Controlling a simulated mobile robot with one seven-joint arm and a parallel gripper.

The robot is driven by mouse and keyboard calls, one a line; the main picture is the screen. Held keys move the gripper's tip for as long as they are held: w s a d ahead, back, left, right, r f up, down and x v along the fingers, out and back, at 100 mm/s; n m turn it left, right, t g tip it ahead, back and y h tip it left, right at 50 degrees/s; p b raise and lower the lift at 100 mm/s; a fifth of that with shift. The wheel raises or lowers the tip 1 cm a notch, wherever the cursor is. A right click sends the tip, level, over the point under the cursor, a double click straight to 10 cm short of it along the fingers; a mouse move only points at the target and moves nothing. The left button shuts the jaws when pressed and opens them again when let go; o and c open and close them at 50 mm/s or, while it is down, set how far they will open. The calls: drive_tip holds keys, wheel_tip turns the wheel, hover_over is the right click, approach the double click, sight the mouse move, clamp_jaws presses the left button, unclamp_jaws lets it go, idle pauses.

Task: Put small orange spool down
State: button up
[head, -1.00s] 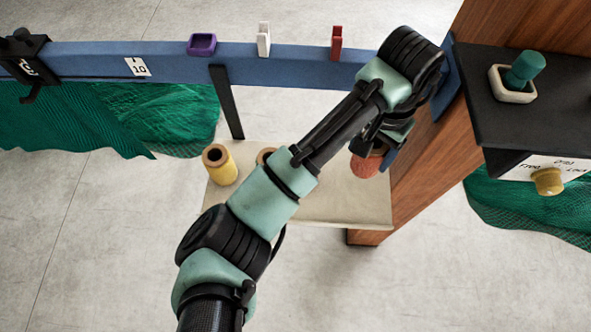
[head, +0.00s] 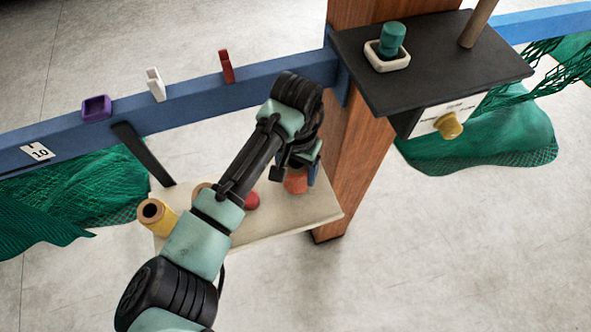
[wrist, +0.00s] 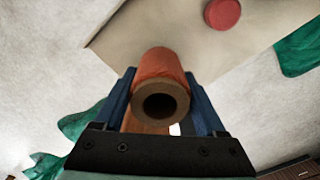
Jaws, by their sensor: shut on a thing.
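The small orange spool (wrist: 160,75) is upright between the two blue fingers of my gripper (wrist: 163,112) in the wrist view, its hollow end facing the camera. My gripper is shut on it. In the head view the spool (head: 296,181) shows below my gripper (head: 303,165), over the right part of the pale shelf (head: 285,217). My wrist and fingers hide part of it. I cannot tell whether its lower end touches the shelf.
Another spool (head: 200,190) is mostly behind my arm. A red round thing (head: 252,200) is on the shelf, also in the wrist view (wrist: 222,13). A wooden post (head: 357,150) rises close right of my gripper.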

drive_tip(key=shift+f, duration=0.8)
drive_tip(key=shift+f, duration=0.2)
drive_tip(key=o, duration=1.4)
drive_tip(key=shift+r, duration=0.1)
wheel_tip(320, 180, up, 12)
drive_tip(key=shift+r+b, duration=0.15)
drive_tip(key=shift+b, duration=0.9)
